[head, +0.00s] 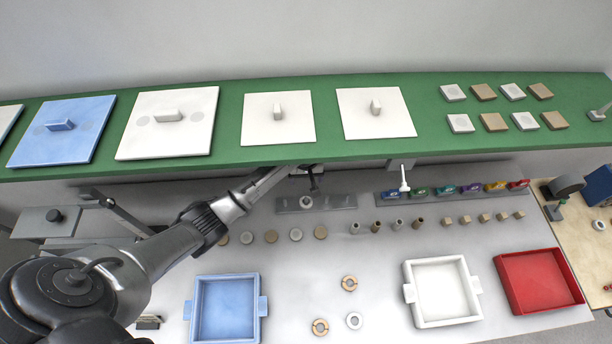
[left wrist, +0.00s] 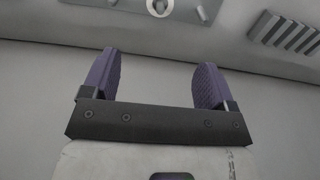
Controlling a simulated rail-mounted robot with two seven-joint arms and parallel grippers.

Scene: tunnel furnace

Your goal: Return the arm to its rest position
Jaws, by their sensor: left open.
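My left arm (head: 215,215) comes in from the lower left of the head view and reaches up to the front edge of the green shelf. Its far end goes in under that edge, so the gripper itself is mostly hidden there. In the left wrist view my left gripper (left wrist: 155,78) is open, with two purple-padded fingers wide apart and nothing between them. A plain grey surface lies beyond the fingers. My right gripper is in neither view.
The green shelf (head: 230,161) above the bench carries flat lids and small tiles. Below are a blue tray (head: 194,310), a white tray (head: 411,293), a red tray (head: 507,285), rings and rows of small parts. Coloured bins (head: 447,190) stand at the back right.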

